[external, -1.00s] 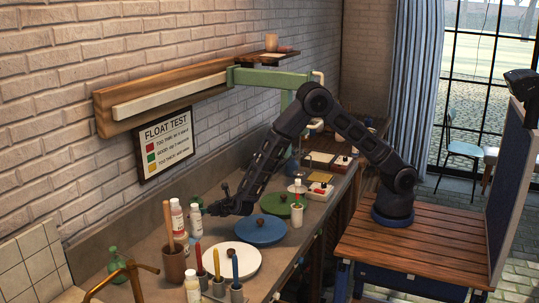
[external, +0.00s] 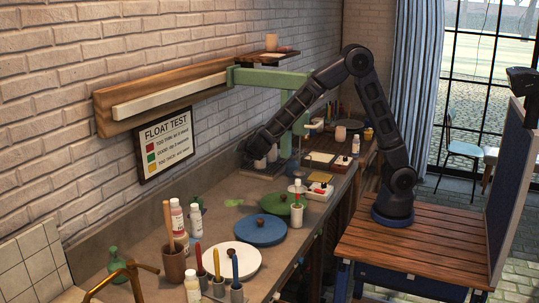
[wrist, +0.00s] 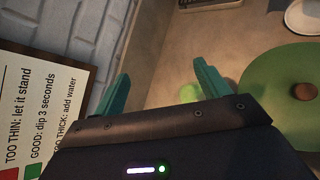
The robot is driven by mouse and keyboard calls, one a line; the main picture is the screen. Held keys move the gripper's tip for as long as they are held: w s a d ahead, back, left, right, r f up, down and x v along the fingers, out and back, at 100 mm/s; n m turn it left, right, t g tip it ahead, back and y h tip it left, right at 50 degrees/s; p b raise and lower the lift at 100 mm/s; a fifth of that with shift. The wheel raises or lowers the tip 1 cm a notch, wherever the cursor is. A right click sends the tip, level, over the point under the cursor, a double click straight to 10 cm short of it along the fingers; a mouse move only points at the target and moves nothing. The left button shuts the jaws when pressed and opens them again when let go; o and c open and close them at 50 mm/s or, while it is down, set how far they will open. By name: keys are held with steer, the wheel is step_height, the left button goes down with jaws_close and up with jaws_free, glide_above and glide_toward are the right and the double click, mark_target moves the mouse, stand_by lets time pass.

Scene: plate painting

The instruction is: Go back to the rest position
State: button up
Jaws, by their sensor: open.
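My gripper (wrist: 160,95) shows in the wrist view with its two teal fingers spread wide and nothing between them. In the external view my arm reaches from its base on the wooden cart to the back of the counter near the wall. The gripper end (external: 248,152) there is dark and small, close to the green stand. A green round plate (external: 278,205) with a brown knob lies below and to the right of it. The same green plate (wrist: 270,75) shows at the right of the wrist view.
A green stand (external: 290,130) rises beside my forearm. The framed float test sign (external: 165,146) hangs on the brick wall. A blue plate (external: 262,232), a white plate (external: 235,262), bottles and cups crowd the front of the counter. A light green smear (external: 232,203) lies on the counter.

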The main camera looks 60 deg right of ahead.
steer(key=s+d+r+m+g+y, duration=0.1)
steer(key=s+d+r+m+g, duration=0.1)
steer(key=s+d+r+m, duration=0.55)
steer(key=s+d+r+m+g+y, duration=0.1)
steer(key=s+d+r+m+g, duration=0.25)
steer(key=s+d, duration=0.7)
steer(key=s+a+r+m+t+y, duration=0.1)
steer(key=s+m+y, duration=0.4)
steer(key=s, duration=1.9)
steer(key=shift+a+r+m+y, duration=0.25)
steer(key=shift+r+m, duration=0.3)
steer(key=shift+m, duration=2.25)
